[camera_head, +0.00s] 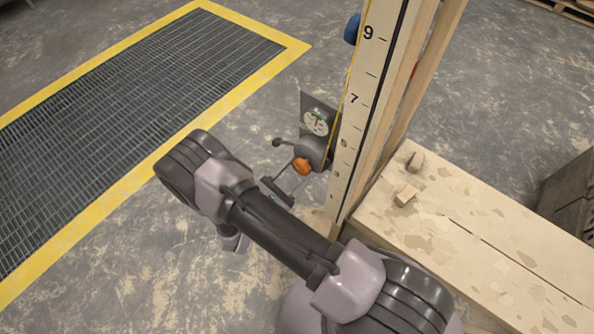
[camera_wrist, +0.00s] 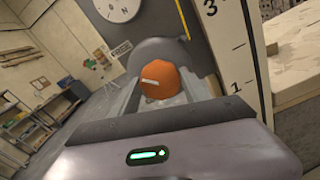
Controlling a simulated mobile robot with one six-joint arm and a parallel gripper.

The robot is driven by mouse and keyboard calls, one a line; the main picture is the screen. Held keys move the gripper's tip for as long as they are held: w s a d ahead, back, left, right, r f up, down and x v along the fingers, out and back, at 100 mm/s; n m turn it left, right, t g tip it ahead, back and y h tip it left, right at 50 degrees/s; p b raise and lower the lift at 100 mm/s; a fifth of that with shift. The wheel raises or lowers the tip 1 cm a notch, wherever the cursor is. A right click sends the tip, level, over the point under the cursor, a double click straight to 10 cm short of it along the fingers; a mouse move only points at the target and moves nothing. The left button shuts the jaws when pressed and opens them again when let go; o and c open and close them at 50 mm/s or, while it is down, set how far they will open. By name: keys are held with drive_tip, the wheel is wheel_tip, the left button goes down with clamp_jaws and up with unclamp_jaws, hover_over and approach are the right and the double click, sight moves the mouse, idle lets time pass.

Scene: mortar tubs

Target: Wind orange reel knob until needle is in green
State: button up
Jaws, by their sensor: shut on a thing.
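The orange reel knob (camera_head: 302,165) sits on the front of a grey reel (camera_head: 316,148) fixed beside a tall numbered board. In the wrist view the knob (camera_wrist: 160,82) shows a white mark on its face. My gripper (camera_wrist: 163,92) is shut on the knob, with a finger on each side of it. A round dial (camera_head: 316,122) with a white face is mounted above the reel. In the wrist view only the lower part of the dial (camera_wrist: 118,8) shows.
The numbered board (camera_head: 365,100) stands upright just right of the reel, with a yellow line along it. A wooden bench (camera_head: 480,240) with small wood pieces is at the right. A yellow-edged floor grate (camera_head: 130,90) lies at the left.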

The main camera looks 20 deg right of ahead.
drive_tip(key=o, duration=1.4)
drive_tip(key=p+v, duration=0.2)
drive_tip(key=v, duration=1.5)
drive_tip(key=shift+a+p, duration=0.2)
drive_tip(key=shift+p, duration=0.15)
drive_tip(key=shift+s+r, duration=0.1)
